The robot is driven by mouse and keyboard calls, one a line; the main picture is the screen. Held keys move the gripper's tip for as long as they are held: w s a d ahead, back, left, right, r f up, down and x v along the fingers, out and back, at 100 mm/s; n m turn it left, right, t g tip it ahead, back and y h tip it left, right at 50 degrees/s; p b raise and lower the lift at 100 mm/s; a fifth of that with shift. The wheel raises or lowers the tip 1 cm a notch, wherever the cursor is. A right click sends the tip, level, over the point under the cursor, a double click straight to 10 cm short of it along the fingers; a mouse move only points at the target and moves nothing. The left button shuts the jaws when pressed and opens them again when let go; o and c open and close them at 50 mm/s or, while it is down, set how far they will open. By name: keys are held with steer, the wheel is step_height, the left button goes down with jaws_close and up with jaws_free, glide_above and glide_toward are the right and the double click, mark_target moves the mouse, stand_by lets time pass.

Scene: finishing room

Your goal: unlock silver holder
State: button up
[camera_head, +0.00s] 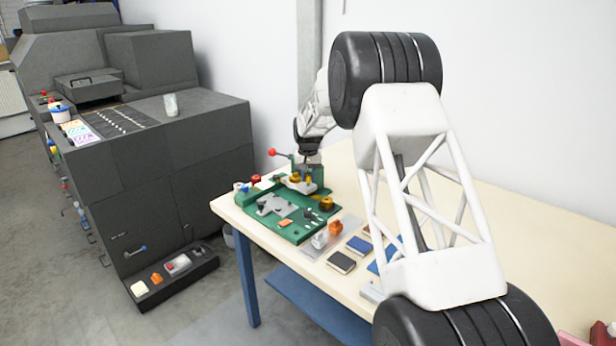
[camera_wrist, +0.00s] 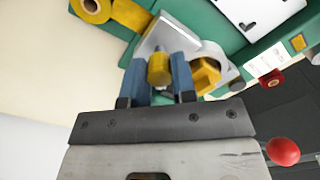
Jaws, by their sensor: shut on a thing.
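A green fixture (camera_head: 290,232) stands on the table's left end. At its back is a silver holder (camera_head: 300,187), whose pale plate (camera_wrist: 170,37) shows in the wrist view. A yellow cylindrical knob (camera_wrist: 158,69) lies against this plate. My gripper (camera_wrist: 160,73) has a blue finger on each side of the knob and is shut on it. In the head view my gripper (camera_head: 308,170) is over the back of the fixture, and the knob is hard to make out there. The wrist view does not show whether the holder is locked.
A red ball-ended lever (camera_head: 272,152) rises beside my gripper; its ball (camera_wrist: 283,152) shows in the wrist view. Yellow parts (camera_wrist: 205,75) flank the fingers. Small blocks and dark pads (camera_head: 341,262) lie before the fixture. A dark grey machine (camera_head: 150,160) stands left, across a floor gap.

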steer(key=m, duration=0.2)
steer(key=shift+m, duration=2.6)
steer(key=o, duration=0.9)
steer(key=shift+o, duration=0.2)
steer(key=shift+r, duration=0.15)
steer(key=shift+r, duration=3.75)
